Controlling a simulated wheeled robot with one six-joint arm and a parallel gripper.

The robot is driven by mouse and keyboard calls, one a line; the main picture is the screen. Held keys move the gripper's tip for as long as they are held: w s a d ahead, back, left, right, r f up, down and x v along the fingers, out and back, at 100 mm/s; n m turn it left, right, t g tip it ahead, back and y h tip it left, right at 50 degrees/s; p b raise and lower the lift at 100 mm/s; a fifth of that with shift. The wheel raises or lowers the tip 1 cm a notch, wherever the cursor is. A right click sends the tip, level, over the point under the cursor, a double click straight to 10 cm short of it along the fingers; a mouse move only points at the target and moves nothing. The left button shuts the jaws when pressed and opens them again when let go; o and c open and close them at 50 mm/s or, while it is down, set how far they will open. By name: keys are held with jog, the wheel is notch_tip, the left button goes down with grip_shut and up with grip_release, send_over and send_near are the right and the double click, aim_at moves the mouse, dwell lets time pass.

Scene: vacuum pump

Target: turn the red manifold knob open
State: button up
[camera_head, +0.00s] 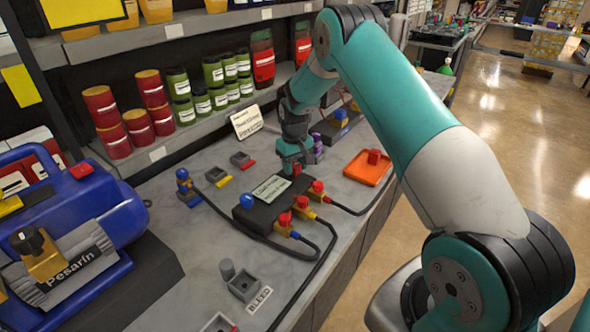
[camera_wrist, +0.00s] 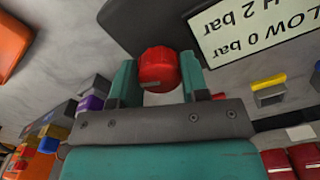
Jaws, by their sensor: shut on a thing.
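The black manifold block (camera_head: 262,214) stands on the grey bench in the head view, with a label plate (camera_head: 271,188) on top. My gripper (camera_head: 296,165) is over its far end. In the wrist view the red manifold knob (camera_wrist: 159,69) sits between the two teal fingers of my gripper (camera_wrist: 158,78), which are shut on it from both sides. The knob has a small pale mark on its face. In the head view the gripper mostly hides this knob. The label plate also shows upside down in the wrist view (camera_wrist: 255,30).
Red-capped fittings (camera_head: 302,203) with black hoses line the manifold's right side; a blue knob (camera_head: 247,201) is at its left. An orange tray (camera_head: 366,173) holding a red piece lies to the right. A blue pump (camera_head: 120,217) stands at left. Shelves of cans rise behind.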

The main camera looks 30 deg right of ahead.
aim_at(295, 164)
jog(key=shift+w+r+n+b, duration=0.1)
jog(key=shift+n+b, duration=0.6)
jog(key=shift+n, duration=1.6)
jog(key=o, duration=0.9)
jog(key=shift+r, duration=0.1)
notch_tip(295, 164, up, 17)
jog(key=b, duration=0.3)
jog(key=shift+r, duration=0.1)
